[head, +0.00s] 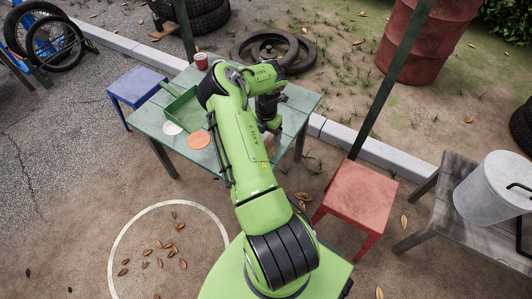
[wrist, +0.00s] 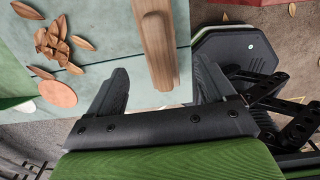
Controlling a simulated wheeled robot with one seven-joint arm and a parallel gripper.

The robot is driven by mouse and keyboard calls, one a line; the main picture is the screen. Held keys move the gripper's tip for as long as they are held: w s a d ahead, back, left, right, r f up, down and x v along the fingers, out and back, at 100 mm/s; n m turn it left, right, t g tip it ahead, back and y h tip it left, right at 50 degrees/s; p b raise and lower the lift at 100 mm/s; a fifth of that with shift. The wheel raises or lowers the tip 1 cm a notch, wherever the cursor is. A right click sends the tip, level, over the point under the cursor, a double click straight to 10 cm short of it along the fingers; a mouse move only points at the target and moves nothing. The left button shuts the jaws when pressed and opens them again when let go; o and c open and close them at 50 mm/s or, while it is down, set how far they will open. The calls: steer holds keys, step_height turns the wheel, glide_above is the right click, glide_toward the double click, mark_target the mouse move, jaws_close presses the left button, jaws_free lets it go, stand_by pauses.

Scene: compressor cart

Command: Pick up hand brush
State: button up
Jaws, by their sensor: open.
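A brown wooden piece (wrist: 157,45), which looks like the hand brush, lies on the pale green table (wrist: 105,40) in the wrist view. Its near end reaches between my two fingers, closer to the right one; its far end runs out of the top of the picture, and bristles do not show. My gripper (wrist: 160,68) is open, with a finger on each side of it and visible gaps. Whether the fingers are level with it or above it, I cannot tell. In the head view my gripper (head: 271,122) is over the table's right part, and my arm mostly hides the brush.
Dry leaves (wrist: 58,42), an orange disc (head: 199,140) and a white disc (head: 172,128) lie left of the brush. A blue stool (head: 137,87) and red stool (head: 362,192) flank the table.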

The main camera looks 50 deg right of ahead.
mark_target(266, 143)
step_height(266, 143, down, 7)
steer(key=shift+a+r+b, duration=0.1)
steer(key=shift+b, duration=1.15)
steer(key=shift+r, duration=0.1)
steer(key=shift+c, duration=0.2)
steer(key=c, duration=1)
steer(key=shift+c, duration=0.2)
steer(key=shift+r, duration=0.1)
